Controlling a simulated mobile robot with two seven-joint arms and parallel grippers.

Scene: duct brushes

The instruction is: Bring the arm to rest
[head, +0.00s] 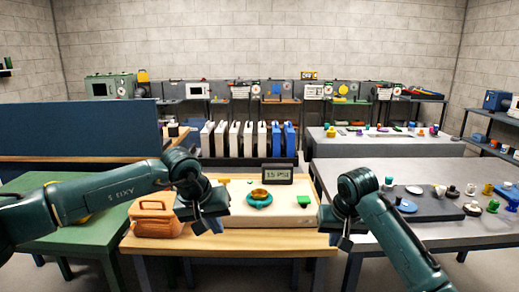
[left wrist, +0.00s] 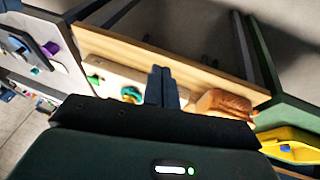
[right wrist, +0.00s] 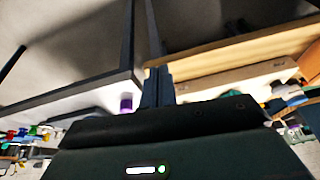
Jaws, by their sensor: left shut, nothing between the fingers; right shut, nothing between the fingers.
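My left gripper (head: 208,222) hangs over the wooden table, between an orange case and a pale board. Its fingers are together and empty, as the left wrist view (left wrist: 162,86) shows. My right gripper (head: 344,230) hangs at the gap between the wooden table and the grey table on the right. Its fingers are also together and empty in the right wrist view (right wrist: 158,86). Both arms reach in from the sides, and neither gripper holds anything.
The wooden table (head: 160,247) bears the orange case (head: 153,217), the pale board (head: 290,212), a teal ring-shaped part (head: 259,202) and a small display (head: 277,174). A green table (head: 95,237) stands left. The grey table (head: 450,232) holds several small parts.

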